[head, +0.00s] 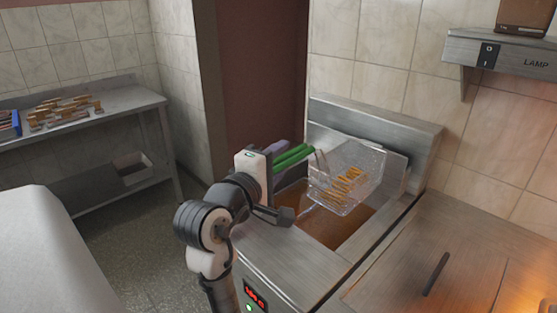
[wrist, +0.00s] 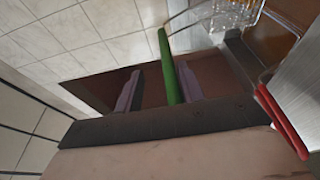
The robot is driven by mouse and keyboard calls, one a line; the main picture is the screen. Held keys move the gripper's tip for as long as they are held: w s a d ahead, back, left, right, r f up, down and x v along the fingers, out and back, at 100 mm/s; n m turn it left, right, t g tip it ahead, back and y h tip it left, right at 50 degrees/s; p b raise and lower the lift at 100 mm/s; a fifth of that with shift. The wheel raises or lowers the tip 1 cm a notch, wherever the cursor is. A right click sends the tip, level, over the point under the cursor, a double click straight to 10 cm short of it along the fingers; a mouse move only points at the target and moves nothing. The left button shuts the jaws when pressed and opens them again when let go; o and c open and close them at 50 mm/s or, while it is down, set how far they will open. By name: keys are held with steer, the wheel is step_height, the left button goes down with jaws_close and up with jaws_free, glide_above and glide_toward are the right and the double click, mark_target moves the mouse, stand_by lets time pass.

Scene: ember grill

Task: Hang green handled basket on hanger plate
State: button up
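The wire basket (head: 345,178) with the green handle (head: 292,156) holds golden fries and is above the fryer's brown oil, in front of the hanger plate (head: 392,158) at the back. I cannot tell whether it is hooked on the plate. My gripper (head: 276,157) is at the handle, left of the basket. In the wrist view, the green handle (wrist: 172,70) runs between my two purple fingers (wrist: 158,92). The left finger stands clearly apart from it and the right one is close beside it, so the gripper looks open around the handle.
A red handle (wrist: 282,120) shows at right in the wrist view. The fryer's steel top (head: 285,262) lies below my gripper. A lamp shelf (head: 500,52) juts from the right wall.

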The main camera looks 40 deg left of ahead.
steer(key=shift+f, duration=0.1)
steer(key=shift+s, duration=0.55)
steer(key=s+d+b, duration=0.2)
steer(key=s, duration=1)
steer(key=shift+s+d+b, duration=0.25)
steer(key=shift+d+b, duration=0.05)
steer(key=shift+b, duration=0.1)
